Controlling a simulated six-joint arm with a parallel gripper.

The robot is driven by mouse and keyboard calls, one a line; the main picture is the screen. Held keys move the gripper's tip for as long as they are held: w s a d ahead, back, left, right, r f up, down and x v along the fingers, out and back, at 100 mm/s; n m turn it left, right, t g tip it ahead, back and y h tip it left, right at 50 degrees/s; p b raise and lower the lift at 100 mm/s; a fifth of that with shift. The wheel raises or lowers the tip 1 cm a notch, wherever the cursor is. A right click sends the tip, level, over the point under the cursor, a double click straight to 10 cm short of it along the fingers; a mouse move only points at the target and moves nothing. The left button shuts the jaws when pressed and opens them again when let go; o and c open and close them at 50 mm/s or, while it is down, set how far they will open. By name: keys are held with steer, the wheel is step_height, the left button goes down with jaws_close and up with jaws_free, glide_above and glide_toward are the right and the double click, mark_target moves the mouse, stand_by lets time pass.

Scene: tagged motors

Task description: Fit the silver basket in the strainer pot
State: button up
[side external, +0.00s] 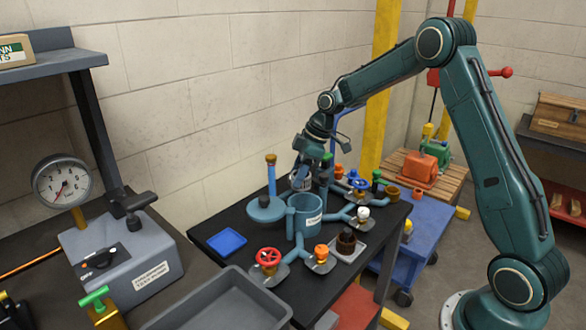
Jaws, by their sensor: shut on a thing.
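The strainer pot (304,222) is a blue-grey open cylinder with a white label, standing upright among blue pipe branches on the black bench. My gripper (306,168) is above and slightly behind the pot in the picture, pointing down. It is shut on the silver basket (299,183), a small light-grey piece that shows just above the pot's rim. The basket is partly covered by my gripper, and its lower end is hard to make out. I cannot tell whether it is over the pot's mouth or behind it.
A round blue lid (265,210) with an upright post stands left of the pot. A red handwheel (268,256) and orange knob (321,252) are in front. A grey tray with a dark brown part (346,241) is at right.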

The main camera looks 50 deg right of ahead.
mark_target(303, 184)
steer(key=shift+s+d+f, duration=0.15)
steer(key=shift+s+d, duration=0.25)
steer(key=shift+s, duration=0.05)
steer(key=shift+f, duration=0.15)
steer(key=shift+f, duration=1.75)
steer(key=shift+f, duration=1.85)
stand_by(0.8)
